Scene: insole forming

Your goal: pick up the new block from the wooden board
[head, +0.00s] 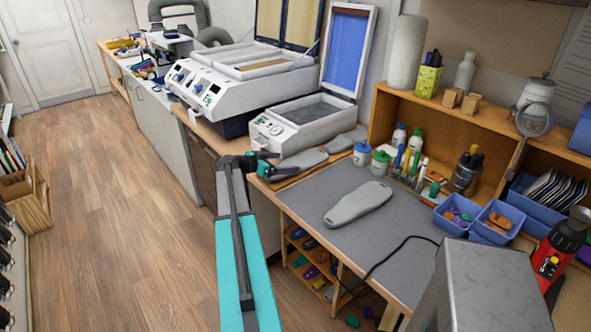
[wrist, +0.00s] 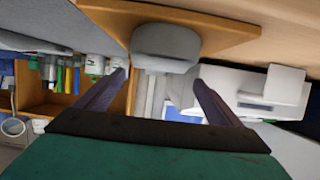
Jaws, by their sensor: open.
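The grey new block (head: 302,160) lies on the wooden board (head: 286,182) at the left end of the workbench. In the wrist view, which is turned over, the block (wrist: 166,46) is at the top centre on the board (wrist: 232,28), its rounded end facing me. My gripper (head: 272,164) is open and empty at the board's left side. In the wrist view its two dark fingers (wrist: 160,80) stand apart, with the block beyond the tips and roughly between them. No contact shows.
A grey insole shape (head: 358,203) lies on the grey mat (head: 328,240). Bottles and pens stand behind it. The white press (head: 300,124) with its raised lid is behind the board. Blue bins (head: 497,221) are at right.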

